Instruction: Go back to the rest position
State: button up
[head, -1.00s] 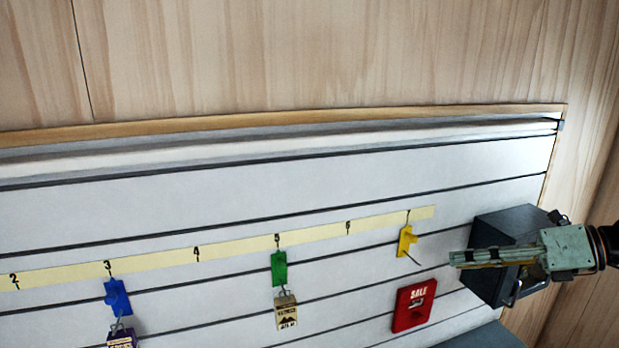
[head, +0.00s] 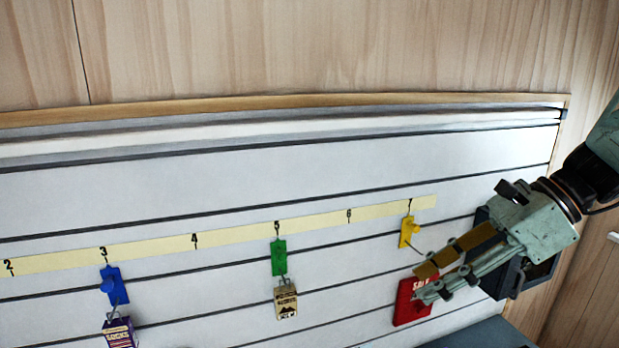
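My gripper (head: 424,282) is at the right side of the head view, in front of the slatted wall panel (head: 250,190). Its two fingers point down and left, with a gap between them and nothing held.
A yellow hook (head: 406,232) hangs at number 7, close to the fingers in the picture. A green hook (head: 278,258) at 5 and a blue hook (head: 112,284) at 3 carry packets. The panel's upper part is clear.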

jog(key=s+a+f+n+t+h+b, duration=0.1)
jog(key=s+n+h+b, duration=0.7)
jog(key=s+n, duration=1.3)
jog(key=shift+s+a+f+t+h, duration=0.35)
jog(key=shift+s+f+t+h, duration=0.25)
jog(key=shift+s, duration=0.5)
dwell(0.6)
